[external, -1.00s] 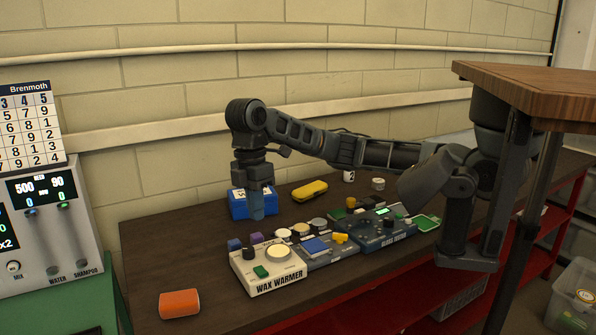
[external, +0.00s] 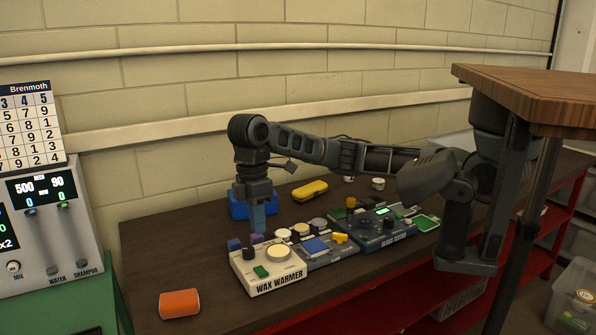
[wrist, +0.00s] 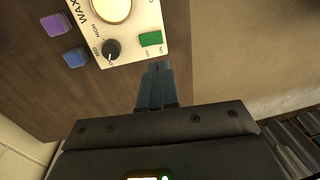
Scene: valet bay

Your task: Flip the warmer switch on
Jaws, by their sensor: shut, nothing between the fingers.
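The wax warmer (external: 283,284) is a cream box at the near end of a row of devices on the dark bench. It has a round pale-yellow top, a black knob (external: 249,254) and a green rocker switch (external: 261,272). In the wrist view the green switch (wrist: 150,39) lies just beyond my fingertips, with the knob (wrist: 111,49) to its left. My gripper (external: 258,231) points down with blue-grey fingers, behind the warmer in the external view. In the wrist view my gripper (wrist: 157,68) is shut and empty, apart from the switch. The switch's position is hard to tell.
Purple (wrist: 55,24) and blue (wrist: 76,57) blocks lie beside the warmer. Other panels, including a blue one (external: 375,232), continue the row to the right. A blue box (external: 239,207) and yellow case (external: 310,190) sit behind. An orange block (external: 179,303) lies front left, with clear bench around it.

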